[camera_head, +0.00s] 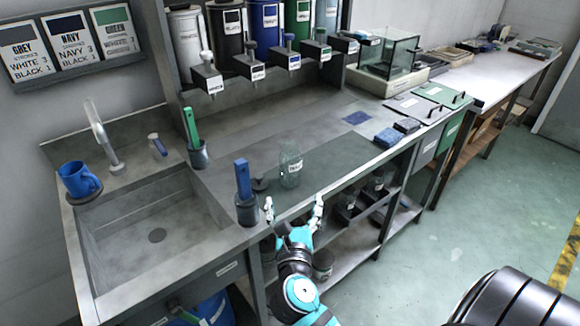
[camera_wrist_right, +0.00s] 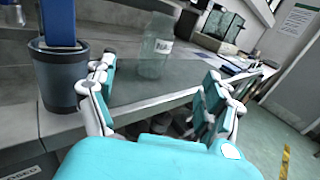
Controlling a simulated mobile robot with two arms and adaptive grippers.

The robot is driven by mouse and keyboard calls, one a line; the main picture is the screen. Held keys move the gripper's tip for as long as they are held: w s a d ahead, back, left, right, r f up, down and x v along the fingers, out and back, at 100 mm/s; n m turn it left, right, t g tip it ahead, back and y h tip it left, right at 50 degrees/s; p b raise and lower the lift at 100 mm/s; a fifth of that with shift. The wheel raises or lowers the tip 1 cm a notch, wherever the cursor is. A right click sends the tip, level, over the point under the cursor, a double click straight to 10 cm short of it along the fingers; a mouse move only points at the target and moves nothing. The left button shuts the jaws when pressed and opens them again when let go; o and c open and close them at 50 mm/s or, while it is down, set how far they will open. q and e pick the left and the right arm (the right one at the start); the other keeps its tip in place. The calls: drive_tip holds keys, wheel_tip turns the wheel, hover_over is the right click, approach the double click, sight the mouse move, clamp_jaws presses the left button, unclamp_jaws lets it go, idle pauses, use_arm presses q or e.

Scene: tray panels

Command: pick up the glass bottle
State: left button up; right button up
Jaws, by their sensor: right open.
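The glass bottle (camera_head: 290,164) is clear with a white label and stands upright on the grey counter, to the right of the sink. It also shows in the right wrist view (camera_wrist_right: 155,56), beyond and between the two fingers. My right gripper (camera_head: 294,207) is at the counter's front edge, in front of the bottle. Its fingers are spread wide with nothing between them, and the bottle is apart from them. In the right wrist view my right gripper (camera_wrist_right: 158,92) is also open. My left gripper is not in view.
A dark cup holding a blue-handled tool (camera_head: 246,207) stands close to my right gripper's left finger. The sink (camera_head: 150,225) is at left. The counter right of the bottle is clear up to several blue and dark blocks (camera_head: 387,138).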

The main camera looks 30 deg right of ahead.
sight(291, 158)
drive_tip(key=p+x, duration=0.1)
drive_tip(key=x, duration=0.9)
drive_tip(key=shift+w+d, duration=0.15)
drive_tip(key=shift+w, duration=0.05)
drive_tip(key=x, duration=0.2)
drive_tip(key=p+x, duration=0.1)
drive_tip(key=x, duration=0.2)
drive_tip(key=shift+w+a+f, duration=0.2)
drive_tip(key=shift+w, duration=0.05)
drive_tip(key=c, duration=1.4)
drive_tip(key=shift+r, duration=0.1)
drive_tip(key=shift+r, duration=0.5)
drive_tip(key=shift+s+a+r+p, duration=0.1)
drive_tip(key=shift+s+r+p, duration=0.1)
drive_tip(key=shift+r, duration=0.4)
drive_tip(key=shift+s+a+r+p, duration=0.1)
drive_tip(key=shift+s+r+p, duration=0.1)
drive_tip(key=shift+r, duration=0.4)
drive_tip(key=s+a+b, duration=0.1)
drive_tip(key=s+a, duration=0.1)
drive_tip(key=s, duration=0.5)
drive_tip(key=s+a+r, duration=0.1)
drive_tip(key=s+a, duration=0.1)
drive_tip(key=s, duration=0.5)
drive_tip(key=shift+s+a+r+b, duration=0.25)
drive_tip(key=shift+s+a+b, duration=0.05)
drive_tip(key=shift+b, duration=0.05)
